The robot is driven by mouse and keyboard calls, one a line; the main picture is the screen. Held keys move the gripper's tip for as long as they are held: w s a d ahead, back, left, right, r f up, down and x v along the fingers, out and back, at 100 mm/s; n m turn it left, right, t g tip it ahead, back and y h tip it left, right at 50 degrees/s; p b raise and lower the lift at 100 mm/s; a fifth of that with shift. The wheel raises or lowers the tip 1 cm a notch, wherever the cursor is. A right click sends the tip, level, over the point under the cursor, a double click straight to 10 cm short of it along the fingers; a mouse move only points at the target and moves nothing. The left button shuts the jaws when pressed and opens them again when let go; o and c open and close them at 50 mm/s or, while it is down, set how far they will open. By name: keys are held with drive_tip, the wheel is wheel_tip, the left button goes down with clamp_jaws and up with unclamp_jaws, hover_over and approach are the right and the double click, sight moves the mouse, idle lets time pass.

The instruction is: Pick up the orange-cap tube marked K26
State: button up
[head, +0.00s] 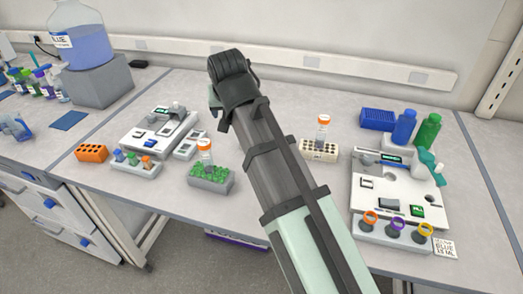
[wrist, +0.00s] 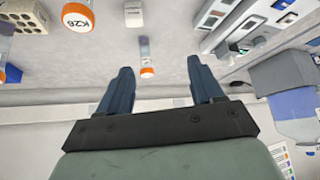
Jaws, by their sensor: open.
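An orange-cap tube whose cap reads K26 (wrist: 77,17) shows at the upper left of the wrist view, outside my fingers. A second orange-cap tube (wrist: 147,72) appears between my finger tips in that view; no mark on it is readable. In the head view, one orange-cap tube (head: 323,132) stands upright in a beige rack (head: 312,153). Another orange-cap tube (head: 205,157) stands upright in a grey rack with green contents (head: 209,184). I cannot tell which of these is K26. My gripper (wrist: 160,66) is open and empty; my arm hides much of it in the head view.
Part of another orange cap (wrist: 11,73) shows at the wrist view's left edge. A white instrument (head: 400,190) and bottles stand at the right. A balance-like device (head: 158,132) and an orange rack (head: 92,153) stand at the left.

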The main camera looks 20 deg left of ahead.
drive_tip(key=s+d+r+m+g+h, duration=0.1)
drive_tip(key=s+d+g+h, duration=0.15)
drive_tip(key=d, duration=0.75)
drive_tip(key=shift+t+y, duration=0.35)
drive_tip(key=shift+y, duration=0.1)
drive_tip(key=shift+d+x, duration=0.2)
drive_tip(key=shift+x, duration=6.6)
drive_tip(key=c, duration=1)
drive_tip(key=shift+r, duration=0.1)
